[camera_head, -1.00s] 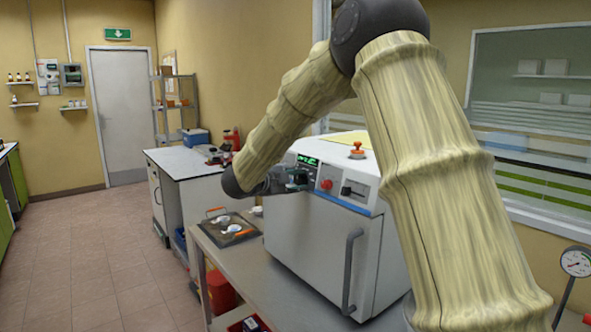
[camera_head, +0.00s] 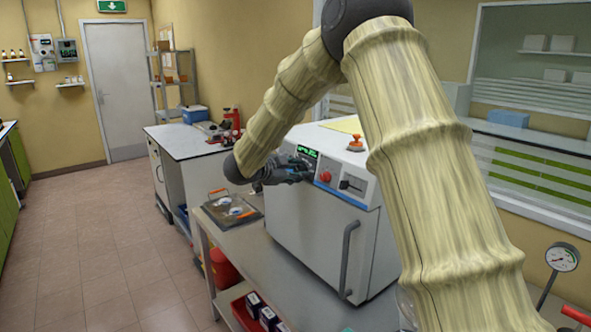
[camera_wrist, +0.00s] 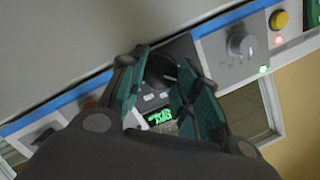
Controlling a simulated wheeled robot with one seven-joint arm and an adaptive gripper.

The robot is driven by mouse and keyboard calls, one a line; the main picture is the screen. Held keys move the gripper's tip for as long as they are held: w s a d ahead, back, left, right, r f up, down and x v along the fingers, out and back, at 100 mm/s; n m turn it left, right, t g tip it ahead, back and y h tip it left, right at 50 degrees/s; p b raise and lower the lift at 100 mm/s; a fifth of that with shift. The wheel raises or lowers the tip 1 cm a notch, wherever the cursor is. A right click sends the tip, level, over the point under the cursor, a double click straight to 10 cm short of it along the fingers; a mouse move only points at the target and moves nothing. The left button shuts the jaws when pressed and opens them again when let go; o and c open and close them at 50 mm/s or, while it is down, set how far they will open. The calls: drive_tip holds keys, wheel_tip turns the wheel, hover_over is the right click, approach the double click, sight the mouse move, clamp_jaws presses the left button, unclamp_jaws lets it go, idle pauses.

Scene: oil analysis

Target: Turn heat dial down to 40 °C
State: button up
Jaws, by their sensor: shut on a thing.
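The heat dial (camera_wrist: 160,70) is a dark round knob on a black panel, beside a small green-lit display (camera_wrist: 158,117). My gripper (camera_wrist: 158,82) has its green-padded fingers on either side of the dial and is shut on it. In the head view, my gripper (camera_head: 290,172) is at the front panel of the white oven-like machine (camera_head: 305,225), just below its lit display (camera_head: 307,152). The dial is hidden there behind the gripper. The display's digits are too small and blurred to read.
A red button (camera_head: 325,177) and a dark switch (camera_head: 352,185) sit right of the display. A vertical door handle (camera_head: 349,258) sticks out in front. A dark tray (camera_head: 238,222) with small dishes lies left of the machine on the bench.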

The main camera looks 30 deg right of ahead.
drive_tip(key=shift+f, duration=0.1)
drive_tip(key=o, duration=1.1)
drive_tip(key=shift+c, duration=0.2)
drive_tip(key=v, duration=1.2)
